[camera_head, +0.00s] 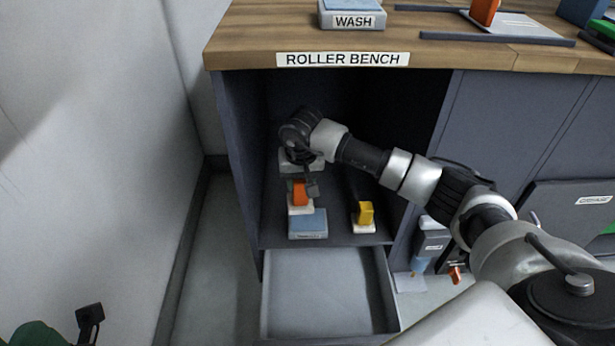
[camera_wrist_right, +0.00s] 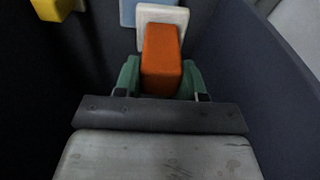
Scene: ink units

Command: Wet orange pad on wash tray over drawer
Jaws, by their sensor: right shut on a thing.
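The orange pad (camera_head: 300,193) stands inside the open compartment under the bench top, its orange block on a white base. In the right wrist view the orange pad (camera_wrist_right: 161,58) sits between the green fingers of my right gripper (camera_wrist_right: 161,80), which is shut on it. In the head view my right gripper (camera_head: 306,183) reaches into the compartment, its fingers partly hidden. The wash tray (camera_head: 352,20), labelled WASH, stands on the bench top. The drawer (camera_head: 322,295) below the compartment is pulled open and looks empty. A dark piece (camera_head: 89,316) at bottom left may be my left gripper.
A yellow pad (camera_head: 365,213) on a white base stands right of the orange pad. A blue block with a label (camera_head: 308,225) is just in front of the orange pad. The bench top (camera_head: 245,40) overhangs the compartment, with side walls close by.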

